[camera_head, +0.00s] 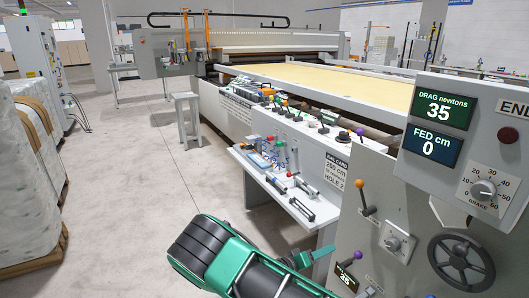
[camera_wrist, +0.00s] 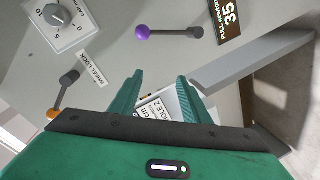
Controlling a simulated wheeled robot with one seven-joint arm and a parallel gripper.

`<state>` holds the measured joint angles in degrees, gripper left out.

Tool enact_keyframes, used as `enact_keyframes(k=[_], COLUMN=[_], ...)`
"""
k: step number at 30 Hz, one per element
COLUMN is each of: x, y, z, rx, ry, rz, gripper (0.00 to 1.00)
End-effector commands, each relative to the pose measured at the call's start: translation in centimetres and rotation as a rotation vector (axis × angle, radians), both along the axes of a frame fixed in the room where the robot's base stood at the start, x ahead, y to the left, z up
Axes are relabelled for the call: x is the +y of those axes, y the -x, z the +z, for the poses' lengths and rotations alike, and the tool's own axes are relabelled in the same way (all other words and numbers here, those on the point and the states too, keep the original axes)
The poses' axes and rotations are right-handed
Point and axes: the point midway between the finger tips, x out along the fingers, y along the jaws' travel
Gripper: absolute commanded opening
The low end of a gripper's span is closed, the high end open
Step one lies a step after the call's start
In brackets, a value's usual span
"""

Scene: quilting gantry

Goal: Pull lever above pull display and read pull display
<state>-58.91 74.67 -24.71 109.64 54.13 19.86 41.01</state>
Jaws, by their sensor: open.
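The lever has a purple knob (camera_wrist: 142,33) on a short dark arm and stands out from the grey panel in the wrist view. Beside it is the dark pull display (camera_wrist: 229,16), reading 35 and seen turned on its side. In the head view the purple knob (camera_head: 357,255) sits just above the pull display (camera_head: 345,277), which also reads 35. My gripper (camera_wrist: 157,82) is open, with nothing held between its green fingers. The knob lies beyond the fingertips, apart from them. In the head view my gripper (camera_head: 303,260) is left of the display.
An orange-knobbed lever (camera_head: 361,184), a dial (camera_head: 393,243) and a handwheel (camera_head: 461,261) are on the same panel. A larger box above shows drag 35 (camera_head: 440,106) and fed 0 (camera_head: 433,145). A grey bar (camera_wrist: 250,60) runs close to my right finger.

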Motion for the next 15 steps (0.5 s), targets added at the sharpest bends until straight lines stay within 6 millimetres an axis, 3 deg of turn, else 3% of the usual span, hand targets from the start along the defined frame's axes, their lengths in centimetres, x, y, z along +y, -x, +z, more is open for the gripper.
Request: enact_keyframes(k=[6,15], x=[-2.7,-4.9], y=[1.4,4.0], z=[1.8,5.0], rx=[0.114,0.259], ry=[-0.166,-0.416], rz=[-0.126,-0.227], gripper=[0.43,0.43])
